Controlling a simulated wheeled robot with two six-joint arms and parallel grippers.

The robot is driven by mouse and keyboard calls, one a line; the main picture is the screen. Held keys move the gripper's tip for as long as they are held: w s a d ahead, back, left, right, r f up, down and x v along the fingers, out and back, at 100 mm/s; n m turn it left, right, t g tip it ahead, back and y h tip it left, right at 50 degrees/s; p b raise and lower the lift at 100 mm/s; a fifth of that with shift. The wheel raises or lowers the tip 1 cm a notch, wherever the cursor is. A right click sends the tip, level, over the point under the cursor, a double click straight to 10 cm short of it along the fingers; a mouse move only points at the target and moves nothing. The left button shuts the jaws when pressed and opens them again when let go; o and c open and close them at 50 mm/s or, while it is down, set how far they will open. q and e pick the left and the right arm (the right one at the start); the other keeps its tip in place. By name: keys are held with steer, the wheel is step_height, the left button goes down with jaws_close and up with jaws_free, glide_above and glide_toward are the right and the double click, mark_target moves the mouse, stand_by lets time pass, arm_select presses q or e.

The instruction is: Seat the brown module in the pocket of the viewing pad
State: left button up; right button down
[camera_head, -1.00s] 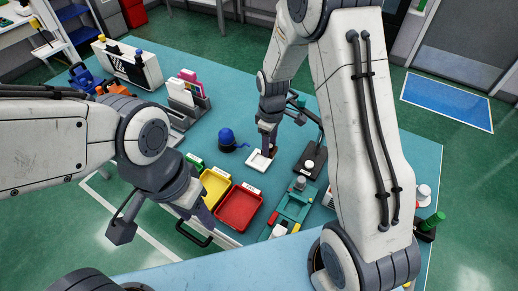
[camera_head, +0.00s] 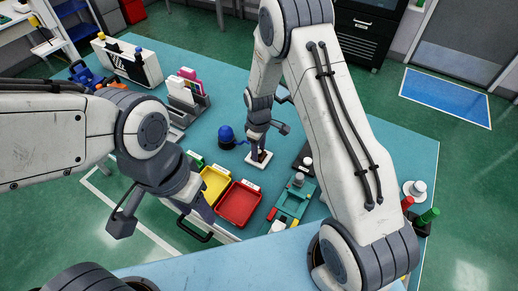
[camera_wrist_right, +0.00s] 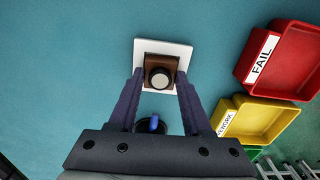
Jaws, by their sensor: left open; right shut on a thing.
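The brown module (camera_wrist_right: 160,72), a small block with a round pale disc on top, is between the fingers of my right gripper (camera_wrist_right: 159,78), which is shut on it. The white square viewing pad (camera_wrist_right: 181,52) is directly behind the module in the right wrist view. In the head view the pad (camera_head: 252,165) lies on the table under my right gripper (camera_head: 259,155). The pocket is hidden by the module, and I cannot tell whether the module is in it or above it. My left gripper (camera_head: 204,212) is open and empty, near the table's front edge.
The red FAIL tray (camera_head: 238,204) and yellow REWORK tray (camera_head: 214,184) stand left and front of the pad. A blue domed object (camera_head: 226,134) is close by on the left. A teal fixture (camera_head: 293,205) is to the right front.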

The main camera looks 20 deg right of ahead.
steer(key=shift+c, duration=1.6)
jaws_free()
steer(key=shift+w+r, duration=0.1)
steer(key=shift+r, duration=0.2)
step_height(320, 180, up, 11)
steer(key=b, duration=0.1)
steer(key=s+a+r, duration=0.8)
steer(key=s, duration=0.3)
steer(key=s+a+r+m+y, duration=0.1)
steer(key=s+r+m, duration=0.1)
steer(key=s, duration=1.5)
steer(key=shift+r, duration=0.3)
steer(key=shift+w, duration=0.1)
